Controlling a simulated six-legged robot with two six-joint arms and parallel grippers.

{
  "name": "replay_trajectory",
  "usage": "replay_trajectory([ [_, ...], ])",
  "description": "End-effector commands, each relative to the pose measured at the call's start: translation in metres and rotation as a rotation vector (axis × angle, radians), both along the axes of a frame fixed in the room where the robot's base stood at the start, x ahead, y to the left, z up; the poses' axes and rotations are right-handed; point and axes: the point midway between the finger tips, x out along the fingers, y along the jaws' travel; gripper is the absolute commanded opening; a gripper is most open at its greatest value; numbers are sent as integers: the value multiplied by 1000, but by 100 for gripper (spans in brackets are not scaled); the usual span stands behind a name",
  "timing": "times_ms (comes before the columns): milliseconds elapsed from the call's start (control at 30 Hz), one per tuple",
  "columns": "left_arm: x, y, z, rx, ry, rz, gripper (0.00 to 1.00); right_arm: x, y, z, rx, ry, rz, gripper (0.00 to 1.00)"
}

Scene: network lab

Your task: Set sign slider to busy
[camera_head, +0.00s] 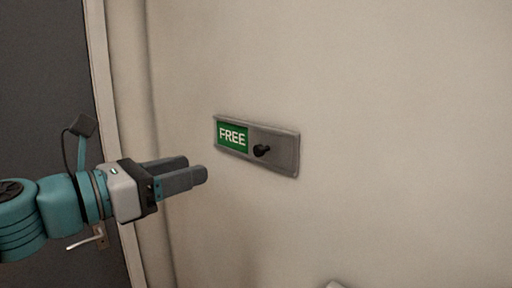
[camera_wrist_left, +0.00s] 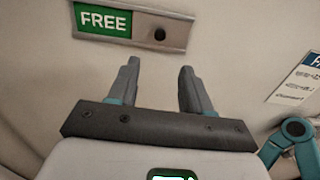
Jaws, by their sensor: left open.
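The sign (camera_head: 272,160) is a grey metal plate mounted on the wall. Its left part shows a green panel reading FREE (camera_head: 232,136), and a black slider knob (camera_head: 261,151) sticks out near its middle. In the left wrist view the sign (camera_wrist_left: 178,31) is at the top, with the knob (camera_wrist_left: 159,34) beyond the fingers. My left gripper (camera_head: 198,170) is open and empty, to the left of and slightly below the sign, apart from the knob. Its two fingers also show in the left wrist view (camera_wrist_left: 158,78). My right gripper is not in view in the head view.
A dark door (camera_head: 45,95) with a lever handle (camera_head: 88,238) and a light frame (camera_head: 105,90) stands at the left. The wall (camera_head: 400,100) around the sign is bare. A white and blue notice (camera_wrist_left: 298,80) is at the right in the left wrist view.

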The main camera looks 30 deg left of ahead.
Motion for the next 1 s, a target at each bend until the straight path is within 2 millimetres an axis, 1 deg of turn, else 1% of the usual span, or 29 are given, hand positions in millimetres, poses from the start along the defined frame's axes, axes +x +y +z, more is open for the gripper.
replay_trajectory([
  [33,8,-4,2,-3,3,-6,49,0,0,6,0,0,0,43],
  [67,14,-6,3,-3,3,-7,49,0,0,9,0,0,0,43],
  [200,45,-16,2,-5,5,-7,49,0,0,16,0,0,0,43],
  [400,91,-30,1,-7,5,-5,49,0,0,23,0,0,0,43],
  [500,111,-36,1,-6,3,-3,49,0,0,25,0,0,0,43],
  [600,127,-41,0,-5,4,-2,49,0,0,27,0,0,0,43],
  [700,138,-45,0,-6,3,-1,49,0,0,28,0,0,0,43],
  [800,143,-47,-1,-5,3,-1,49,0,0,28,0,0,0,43],
  [1000,145,-47,-1,-5,3,0,49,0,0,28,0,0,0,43],
])
